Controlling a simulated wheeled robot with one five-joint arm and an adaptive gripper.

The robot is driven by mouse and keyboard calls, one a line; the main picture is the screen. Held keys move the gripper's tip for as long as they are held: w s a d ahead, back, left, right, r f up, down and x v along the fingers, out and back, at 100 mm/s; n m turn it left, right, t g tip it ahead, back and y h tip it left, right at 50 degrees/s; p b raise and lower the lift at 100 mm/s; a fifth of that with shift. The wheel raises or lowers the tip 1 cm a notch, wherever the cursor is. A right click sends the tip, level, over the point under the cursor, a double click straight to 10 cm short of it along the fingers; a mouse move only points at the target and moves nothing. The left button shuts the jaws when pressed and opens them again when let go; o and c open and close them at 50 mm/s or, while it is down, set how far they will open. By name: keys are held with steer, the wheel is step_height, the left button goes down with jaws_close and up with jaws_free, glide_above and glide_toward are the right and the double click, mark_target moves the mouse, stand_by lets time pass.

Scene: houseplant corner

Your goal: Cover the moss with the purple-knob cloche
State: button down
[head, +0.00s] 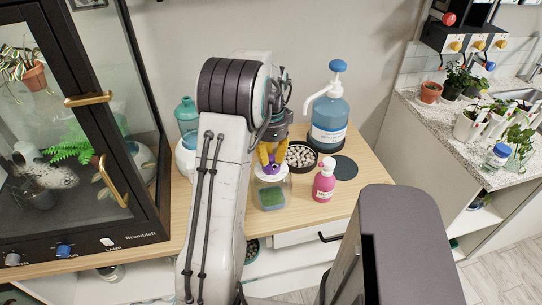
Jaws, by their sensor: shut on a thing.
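My gripper (268,155), with yellow fingers, is shut on the purple knob (270,168) of the clear cloche (285,182). My arm hangs over it and hides part of its left side. The green moss (271,198) shows just below the knob in the picture, on the wooden counter near its front edge. The clear walls of the cloche appear around or just above the moss. I cannot tell whether the cloche rests on the counter or is held a little above it.
A pink bottle (324,181) stands close to the right of the cloche. Behind are a bowl of pebbles (301,155), a blue pump bottle (329,120) and a dark round mat (344,167). A teal bottle (187,116) and a glass cabinet (75,130) stand left.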

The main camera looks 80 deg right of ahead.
steer(key=shift+f+b, duration=0.75)
steer(key=shift+f, duration=0.35)
stand_by(0.6)
steer(key=c, duration=1.2)
jaws_free()
steer(key=shift+o, duration=0.4)
steer(key=shift+f, duration=0.1)
step_height(320, 180, up, 12)
steer(key=shift+r, duration=0.1)
